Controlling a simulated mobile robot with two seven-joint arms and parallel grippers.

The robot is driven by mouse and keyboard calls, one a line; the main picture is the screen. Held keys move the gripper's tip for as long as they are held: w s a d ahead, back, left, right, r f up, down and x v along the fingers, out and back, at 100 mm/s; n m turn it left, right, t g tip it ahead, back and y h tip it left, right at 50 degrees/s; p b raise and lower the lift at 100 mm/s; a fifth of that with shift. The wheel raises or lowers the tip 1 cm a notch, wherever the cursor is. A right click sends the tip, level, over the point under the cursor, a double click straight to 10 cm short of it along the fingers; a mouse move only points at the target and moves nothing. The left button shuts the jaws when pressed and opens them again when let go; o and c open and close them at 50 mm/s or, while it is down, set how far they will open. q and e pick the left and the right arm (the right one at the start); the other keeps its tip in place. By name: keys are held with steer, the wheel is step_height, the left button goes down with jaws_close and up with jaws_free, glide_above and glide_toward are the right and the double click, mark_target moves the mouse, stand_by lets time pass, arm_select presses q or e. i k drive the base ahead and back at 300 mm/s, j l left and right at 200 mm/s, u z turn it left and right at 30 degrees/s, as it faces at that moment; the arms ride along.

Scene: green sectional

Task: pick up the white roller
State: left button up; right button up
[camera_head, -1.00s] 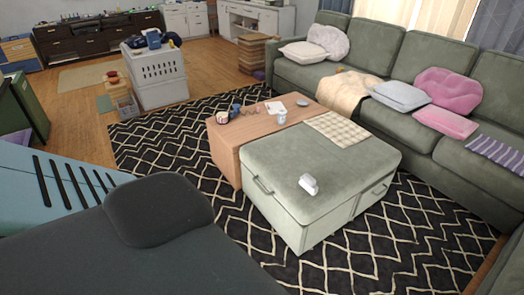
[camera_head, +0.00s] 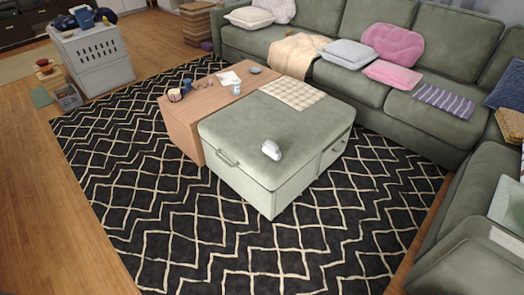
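The white roller (camera_head: 271,150) lies on top of the green ottoman (camera_head: 230,130), near the front part of its upper surface. It is small in the head view, and its fine shape is hard to make out. Nothing touches it except the ottoman top. Neither of my grippers shows in the head view.
A wooden table (camera_head: 183,125) with cups, papers and a dish adjoins the ottoman's left and back side. A green sectional sofa (camera_head: 352,85) runs behind and to the right. A white crate (camera_head: 97,62) stands back left. The patterned rug (camera_head: 185,225) in front is clear.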

mark_target(270, 148)
steer(key=z, duration=1.55)
steer(key=u, duration=1.55)
steer(key=i+l+u, duration=0.1)
steer(key=i+l, duration=0.25)
steer(key=i+l+u, duration=0.15)
steer(key=i+l, duration=0.15)
steer(key=l, duration=0.2)
steer(key=i+l+u, duration=0.1)
steer(key=i+l, duration=0.2)
steer(key=l, duration=0.15)
